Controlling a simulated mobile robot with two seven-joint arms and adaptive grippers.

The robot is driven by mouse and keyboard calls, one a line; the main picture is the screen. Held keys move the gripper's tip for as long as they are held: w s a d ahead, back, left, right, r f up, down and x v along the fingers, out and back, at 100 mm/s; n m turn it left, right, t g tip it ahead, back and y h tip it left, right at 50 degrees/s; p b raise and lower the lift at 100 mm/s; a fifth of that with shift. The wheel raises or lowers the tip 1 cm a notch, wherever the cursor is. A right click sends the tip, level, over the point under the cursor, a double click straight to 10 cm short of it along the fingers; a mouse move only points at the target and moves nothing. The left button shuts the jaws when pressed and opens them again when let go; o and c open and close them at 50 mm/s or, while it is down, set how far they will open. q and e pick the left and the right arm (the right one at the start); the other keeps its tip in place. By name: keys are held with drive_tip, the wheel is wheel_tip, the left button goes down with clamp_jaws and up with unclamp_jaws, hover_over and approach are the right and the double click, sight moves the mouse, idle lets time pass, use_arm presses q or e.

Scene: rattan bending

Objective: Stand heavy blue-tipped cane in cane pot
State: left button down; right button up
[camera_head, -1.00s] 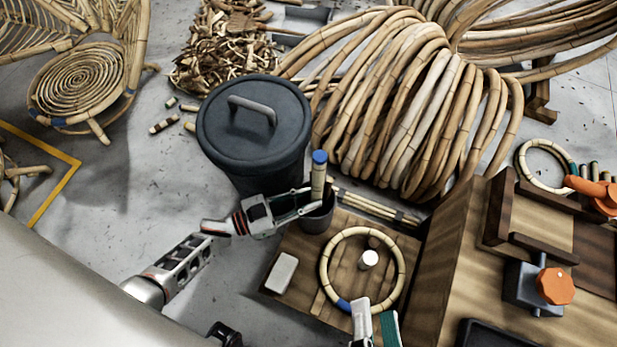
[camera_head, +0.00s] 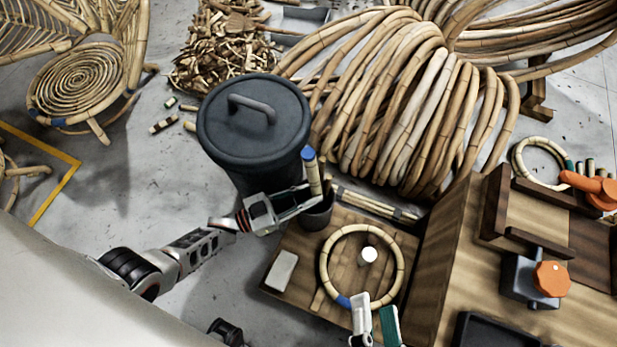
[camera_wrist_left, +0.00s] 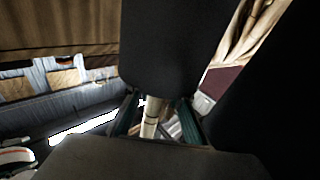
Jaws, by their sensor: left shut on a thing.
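The blue-tipped cane (camera_head: 314,178) is a short pale stick with a blue top, leaning a little to the left. My left gripper (camera_head: 312,190) is shut on it; the wrist view also shows the cane (camera_wrist_left: 150,122) between the fingers. The cane pot (camera_head: 318,214) is a dark grey cup on the low wooden table, right below the gripper. The cane's lower end meets the pot's mouth, but the fingers hide how deep it is.
A lidded dark bin (camera_head: 255,135) stands close behind my left gripper. A workbench (camera_head: 450,270) rises at the right.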

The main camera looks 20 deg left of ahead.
use_arm(q)
drive_tip(key=shift+g+y, duration=0.6)
drive_tip(key=f, duration=0.1)
drive_tip(key=s+f, duration=0.1)
drive_tip(key=f, duration=0.1)
drive_tip(key=s+f, duration=0.1)
drive_tip(key=shift+f, duration=0.4)
drive_tip(key=c, duration=1.8)
unclamp_jaws()
drive_tip(key=shift+f, duration=0.1)
drive_tip(key=shift+o, duration=0.2)
drive_tip(key=shift+s+a, duration=0.1)
drive_tip(key=shift+o, duration=0.2)
drive_tip(key=r+v, duration=0.2)
drive_tip(key=v, duration=0.8)
drive_tip(key=shift+w+a+t+h, duration=0.35)
drive_tip(key=shift+a+t+h, duration=0.05)
drive_tip(key=shift+a, duration=0.05)
drive_tip(key=shift+a+r, duration=0.15)
drive_tip(key=shift+r, duration=0.45)
drive_tip(key=shift+w+r, duration=0.1)
drive_tip(key=shift+r, duration=0.05)
